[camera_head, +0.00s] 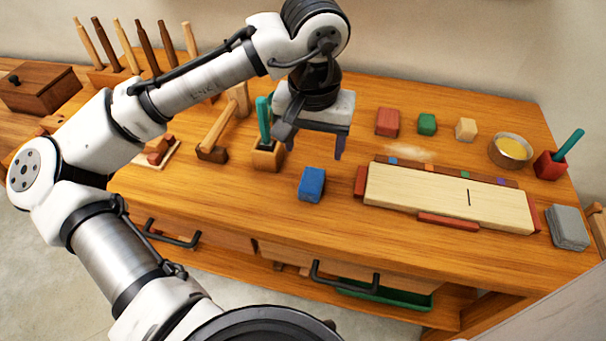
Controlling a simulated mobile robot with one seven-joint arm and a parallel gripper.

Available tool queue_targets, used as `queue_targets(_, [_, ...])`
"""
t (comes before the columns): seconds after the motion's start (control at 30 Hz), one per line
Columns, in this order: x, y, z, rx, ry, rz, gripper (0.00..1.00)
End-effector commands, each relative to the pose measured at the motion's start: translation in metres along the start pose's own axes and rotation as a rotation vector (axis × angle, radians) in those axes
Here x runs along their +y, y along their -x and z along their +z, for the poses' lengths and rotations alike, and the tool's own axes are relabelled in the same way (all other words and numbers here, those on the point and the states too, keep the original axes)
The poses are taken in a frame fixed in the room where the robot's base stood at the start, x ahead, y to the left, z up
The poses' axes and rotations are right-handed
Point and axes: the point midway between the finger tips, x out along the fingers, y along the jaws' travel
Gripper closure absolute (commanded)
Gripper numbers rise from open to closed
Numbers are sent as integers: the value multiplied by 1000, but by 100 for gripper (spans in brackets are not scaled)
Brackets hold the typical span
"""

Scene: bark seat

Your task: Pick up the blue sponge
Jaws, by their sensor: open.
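A blue block that looks like the blue sponge (312,185) lies on the wooden workbench, left of a pale board. My gripper (315,150) hangs above the bench, pointing down, with its two fingers apart and nothing seen between them. In the picture it is just above the blue sponge and apart from it. The sponge's whole top face shows and nothing covers it.
Left of the gripper stand a small wooden holder (268,156) with a teal handle and a mallet (213,150). Right are the pale board (450,197), red (387,122) and green (427,124) blocks, a bowl (510,151) and grey sheets (567,228). Bench in front of the sponge is clear.

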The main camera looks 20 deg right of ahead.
Motion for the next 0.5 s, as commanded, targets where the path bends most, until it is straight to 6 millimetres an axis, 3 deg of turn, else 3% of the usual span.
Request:
queue_targets(0.3, [0, -60, 0, 1, -3, 4, 34])
queue_targets(0.5, [0, -77, -1, 4, -3, 4, 34])
